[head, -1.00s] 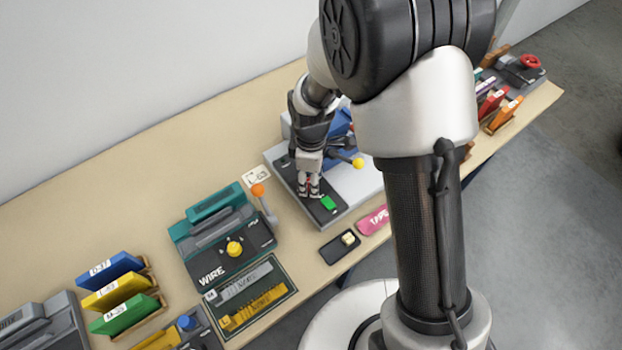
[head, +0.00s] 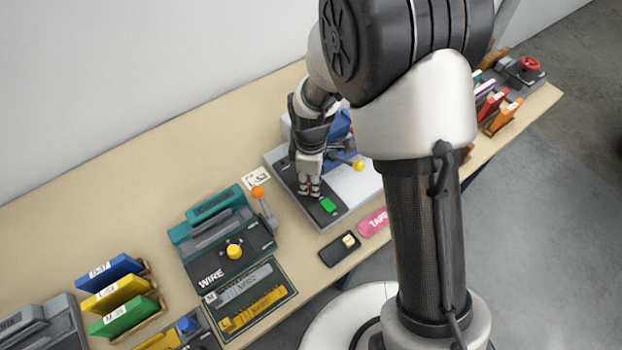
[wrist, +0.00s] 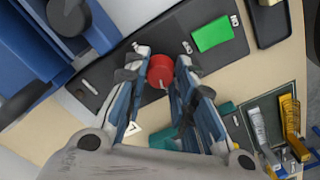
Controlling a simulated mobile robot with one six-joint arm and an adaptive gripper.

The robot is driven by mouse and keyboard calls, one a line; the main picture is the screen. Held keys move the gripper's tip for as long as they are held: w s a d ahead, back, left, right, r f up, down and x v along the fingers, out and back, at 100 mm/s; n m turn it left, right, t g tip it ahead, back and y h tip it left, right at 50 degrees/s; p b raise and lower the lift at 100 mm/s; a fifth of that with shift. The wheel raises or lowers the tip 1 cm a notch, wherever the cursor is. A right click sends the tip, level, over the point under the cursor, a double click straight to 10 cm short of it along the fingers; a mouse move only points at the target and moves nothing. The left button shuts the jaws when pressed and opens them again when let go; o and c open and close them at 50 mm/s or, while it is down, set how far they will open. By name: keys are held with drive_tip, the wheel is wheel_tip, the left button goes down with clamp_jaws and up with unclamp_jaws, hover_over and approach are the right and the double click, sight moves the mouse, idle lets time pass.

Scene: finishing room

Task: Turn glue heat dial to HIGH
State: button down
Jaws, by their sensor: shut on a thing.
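The glue heat dial is a red round knob (wrist: 161,70) on a dark panel (wrist: 115,75) in the wrist view. My gripper (wrist: 165,75) is shut on it, with a finger on each side. In the head view my gripper (head: 309,190) is down at the panel of the grey and blue machine (head: 345,195), and the dial is hidden behind the fingers. A pale pointer line shows on the dial's edge. Small white marks sit on the panel around it, too small to read. A green rectangle (wrist: 213,34) lies on the same panel; it also shows in the head view (head: 328,205).
A lever with a yellow ball (head: 358,166) stands close to my gripper. A teal WIRE machine (head: 220,240) with a yellow knob and an orange-tipped lever is to the left. A black tray (head: 340,249) and a pink TAPE piece (head: 373,222) lie in front.

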drive_tip(key=shift+m, duration=0.3)
drive_tip(key=m, duration=0.2)
drive_tip(key=shift+m+p, duration=0.35)
drive_tip(key=shift+m, duration=0.05)
drive_tip(key=m, duration=0.4)
drive_tip(key=shift+m+p, duration=0.3)
drive_tip(key=m, duration=0.3)
drive_tip(key=shift+m, duration=0.3)
drive_tip(key=m, duration=0.3)
drive_tip(key=shift+m+p, duration=0.3)
drive_tip(key=shift+p, duration=0.1)
drive_tip(key=m, duration=0.6)
drive_tip(key=m+p, duration=0.1)
drive_tip(key=m, duration=0.5)
drive_tip(key=shift+m, duration=0.3)
